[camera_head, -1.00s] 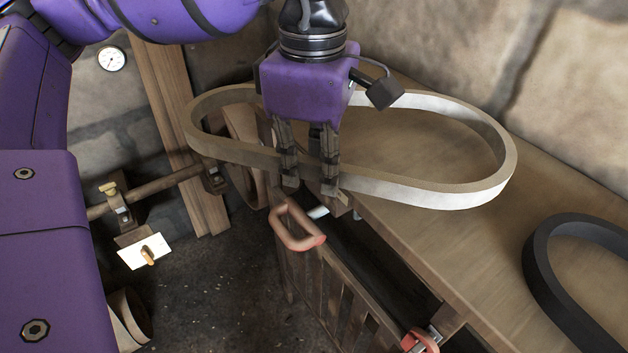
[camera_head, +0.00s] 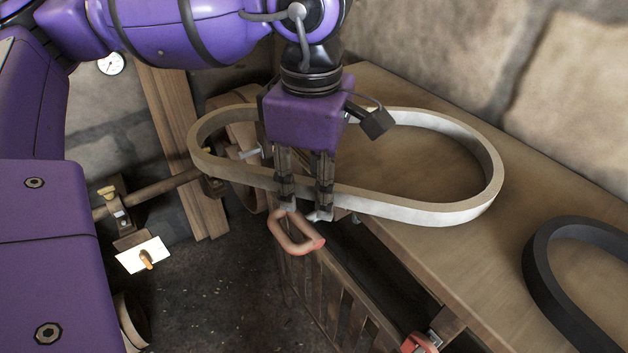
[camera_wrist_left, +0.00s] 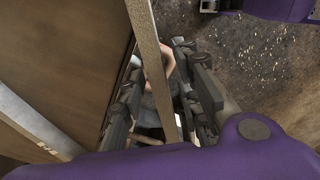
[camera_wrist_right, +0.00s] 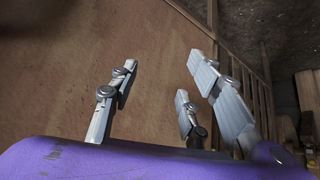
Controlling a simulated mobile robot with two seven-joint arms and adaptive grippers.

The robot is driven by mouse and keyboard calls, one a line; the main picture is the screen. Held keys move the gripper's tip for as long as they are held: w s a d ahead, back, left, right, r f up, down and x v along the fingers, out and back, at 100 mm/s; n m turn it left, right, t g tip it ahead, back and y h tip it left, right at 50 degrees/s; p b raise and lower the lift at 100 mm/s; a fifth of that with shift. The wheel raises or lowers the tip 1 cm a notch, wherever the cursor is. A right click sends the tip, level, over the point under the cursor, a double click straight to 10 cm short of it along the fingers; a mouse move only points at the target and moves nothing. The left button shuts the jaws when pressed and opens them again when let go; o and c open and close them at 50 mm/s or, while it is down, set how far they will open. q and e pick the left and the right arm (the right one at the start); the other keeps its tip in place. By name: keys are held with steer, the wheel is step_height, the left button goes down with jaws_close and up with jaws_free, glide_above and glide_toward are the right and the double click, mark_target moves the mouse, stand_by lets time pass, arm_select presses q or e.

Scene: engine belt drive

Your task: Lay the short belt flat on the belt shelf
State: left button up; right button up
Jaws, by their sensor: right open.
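The pale tan belt (camera_head: 440,211), which I take to be the short belt, is a long loop with its flat side down. It reaches over the wooden shelf top (camera_head: 470,255), and its left end sticks out past the edge. I cannot tell whether its right part touches the wood. My left gripper (camera_head: 304,190) is shut on the belt's near side; in the left wrist view the belt strip (camera_wrist_left: 148,50) passes between the fingers. My right gripper (camera_wrist_right: 160,85) is open and empty in the right wrist view, facing a brown wooden surface.
A black belt (camera_head: 545,275) lies on the shelf at the right. A reddish handle (camera_head: 296,240) and a slatted wooden front (camera_head: 335,300) are below my left gripper. A stone wall (camera_head: 570,90) stands behind. Bare shelf shows between the belts.

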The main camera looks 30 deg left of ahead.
arm_select(q)
step_height(320, 180, up, 12)
steer(key=shift+p, duration=0.35)
steer(key=shift+a+f, duration=0.1)
